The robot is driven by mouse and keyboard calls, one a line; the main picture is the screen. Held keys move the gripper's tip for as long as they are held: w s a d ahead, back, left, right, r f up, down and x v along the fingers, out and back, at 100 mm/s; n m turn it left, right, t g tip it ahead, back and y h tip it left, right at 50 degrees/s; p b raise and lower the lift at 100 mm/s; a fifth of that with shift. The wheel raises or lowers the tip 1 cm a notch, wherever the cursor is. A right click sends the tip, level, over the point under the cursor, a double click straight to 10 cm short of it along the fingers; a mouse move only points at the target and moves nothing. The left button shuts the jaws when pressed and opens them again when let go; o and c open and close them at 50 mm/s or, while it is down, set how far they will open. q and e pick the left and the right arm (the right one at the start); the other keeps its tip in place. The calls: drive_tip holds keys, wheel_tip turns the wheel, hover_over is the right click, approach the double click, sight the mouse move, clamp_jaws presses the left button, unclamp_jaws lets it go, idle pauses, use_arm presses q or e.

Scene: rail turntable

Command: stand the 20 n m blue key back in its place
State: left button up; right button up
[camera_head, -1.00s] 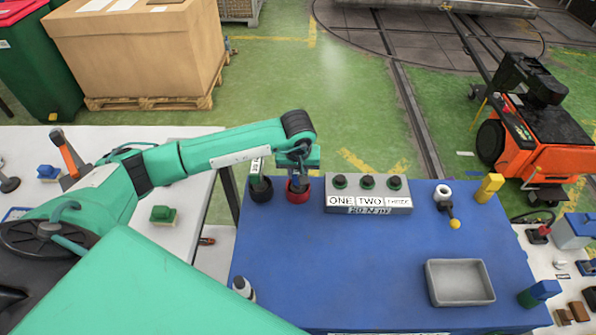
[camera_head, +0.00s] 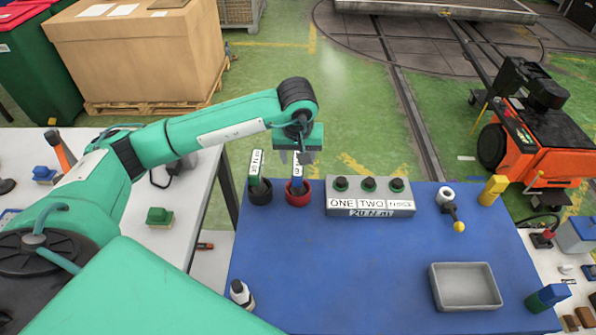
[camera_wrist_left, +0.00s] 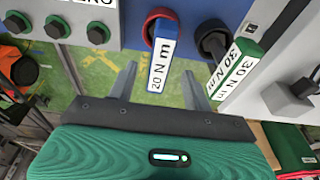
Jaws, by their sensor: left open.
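The blue key (camera_head: 298,168), labelled 20 N m, stands in the red-rimmed holder (camera_head: 298,197) at the back left of the blue mat. In the wrist view the blue key (camera_wrist_left: 161,60) points up toward the camera, with its foot inside the red ring (camera_wrist_left: 160,18). My left gripper (camera_head: 296,153) is open just above the key. Its fingers are apart on either side of the key's top, with gaps visible. My right gripper is not in view.
A green key (camera_head: 256,168), labelled 30 N m, stands in a black holder (camera_head: 260,193) just left. A grey tray (camera_head: 465,288) lies at front right. The blue mat's middle (camera_head: 350,260) is clear.

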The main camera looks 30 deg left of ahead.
use_arm(q)
drive_tip(key=b+v, duration=0.1)
drive_tip(key=v, duration=0.4)
drive_tip(key=shift+f, duration=0.1)
idle(0.7)
